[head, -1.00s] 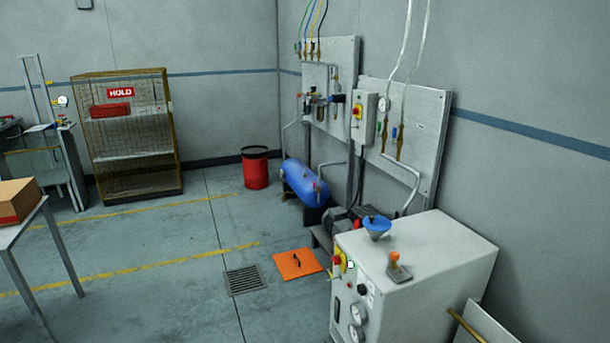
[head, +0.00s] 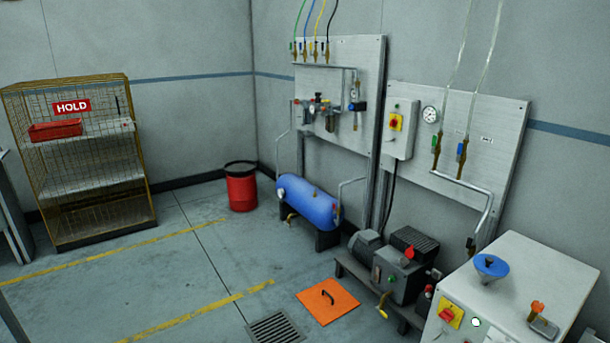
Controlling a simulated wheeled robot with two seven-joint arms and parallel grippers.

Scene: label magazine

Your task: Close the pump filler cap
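The pump (head: 405,275) is a dark grey machine on a low stand against the right wall, left of the white cabinet. A small red part (head: 409,253) stands up on top of it and may be the filler cap. It is too small to tell whether it is open or closed. A yellow-handled valve (head: 383,303) is low at the pump's front. Neither of my grippers is in view.
A white cabinet (head: 545,272) with a blue funnel (head: 491,266) on top stands at the lower right. An orange floor plate (head: 328,301) and a drain grate (head: 276,328) lie before the pump. A blue tank (head: 309,203) stands behind. Floor at left is mostly clear.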

